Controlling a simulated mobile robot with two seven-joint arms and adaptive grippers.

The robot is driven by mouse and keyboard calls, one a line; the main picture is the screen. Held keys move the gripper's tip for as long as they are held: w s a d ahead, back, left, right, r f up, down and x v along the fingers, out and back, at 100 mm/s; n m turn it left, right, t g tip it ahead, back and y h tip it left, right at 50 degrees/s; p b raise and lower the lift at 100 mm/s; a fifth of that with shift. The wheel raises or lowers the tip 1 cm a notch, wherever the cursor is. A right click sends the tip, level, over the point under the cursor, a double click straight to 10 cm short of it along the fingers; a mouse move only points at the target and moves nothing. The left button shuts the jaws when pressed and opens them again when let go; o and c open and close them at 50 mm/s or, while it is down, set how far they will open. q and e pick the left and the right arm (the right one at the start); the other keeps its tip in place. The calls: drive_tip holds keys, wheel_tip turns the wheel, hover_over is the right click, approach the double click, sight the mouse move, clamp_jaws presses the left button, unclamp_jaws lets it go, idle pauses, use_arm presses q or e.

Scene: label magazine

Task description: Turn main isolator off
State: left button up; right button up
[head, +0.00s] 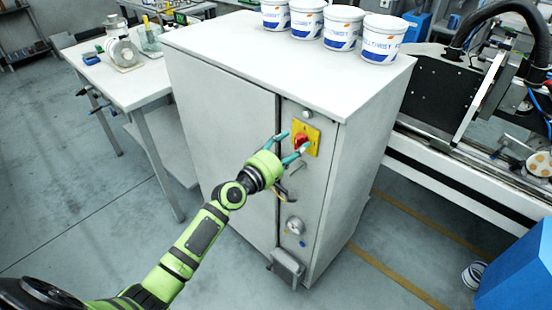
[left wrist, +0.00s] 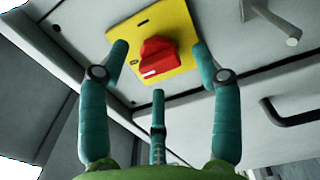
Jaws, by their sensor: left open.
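The main isolator is a red rotary knob (head: 301,140) on a yellow square plate (head: 312,137), mounted high on the narrow front panel of a light grey cabinet (head: 225,150). My left gripper (head: 293,147) is at the knob, its teal fingers spread. In the left wrist view the red knob (left wrist: 158,58) sits between and beyond the two outer fingertips (left wrist: 160,48), with a third finger below. The yellow plate (left wrist: 178,20) shows around it. I cannot tell whether any finger touches the knob. My right gripper is not in view.
Several white tubs (head: 341,28) stand on the cabinet top. Below the isolator are a round fitting (head: 294,225) and a grey box (head: 287,267). A dark handle (left wrist: 290,112) shows in the wrist view. A white table (head: 125,85) stands left, a machine (head: 450,95) right.

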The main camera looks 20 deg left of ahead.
use_arm(q)
drive_tip(key=v, duration=1)
drive_tip(key=shift+r, duration=0.1)
